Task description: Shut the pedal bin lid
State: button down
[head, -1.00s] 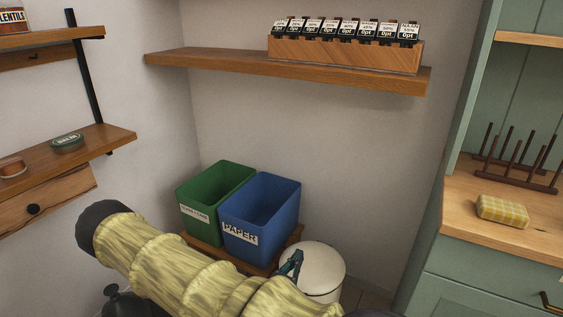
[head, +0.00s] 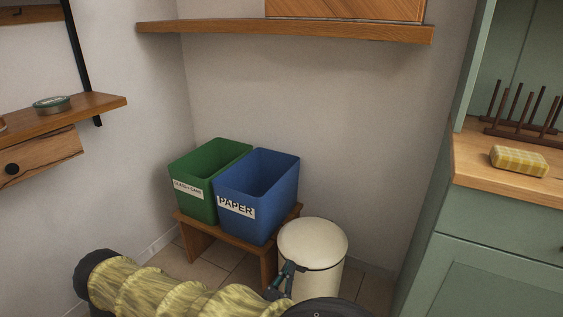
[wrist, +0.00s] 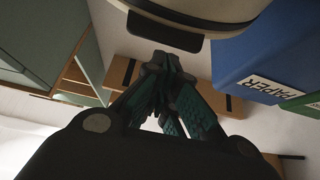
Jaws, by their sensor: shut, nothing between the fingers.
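The cream pedal bin (head: 316,281) stands on the floor to the right of the low wooden stand. Its round cream lid (head: 313,242) looks flat on top, with no opening visible. In the wrist view, the bin's cream rim (wrist: 200,8) fills the top edge, with a dark tab (wrist: 165,33) projecting from it. My gripper (head: 288,268) is shut and empty at the bin's left front, just below the lid's edge in the head view. Its fingertips also show in the wrist view (wrist: 163,60), close to the tab; contact cannot be told. My arm hides the bin's lower front and pedal.
A green bin (head: 192,205) and a blue PAPER bin (head: 250,228) sit on the wooden stand (head: 265,268) to the left. A green cabinet (head: 495,240) stands at right. A wall shelf (head: 290,31) hangs above. Wall space above the bins is clear.

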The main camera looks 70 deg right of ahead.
jog(key=shift+a+f+b, duration=0.1)
jog(key=shift+f+b, duration=0.45)
jog(key=shift+f, duration=0.45)
jog(key=shift+f, duration=0.25)
notch_tip(320, 180, up, 5)
jog(key=p, duration=0.3)
jog(key=f+v, duration=0.1)
jog(key=v, duration=0.9)
jog(key=shift+d+p, duration=0.4)
jog(key=shift+p, duration=0.05)
jog(key=shift+s, duration=0.1)
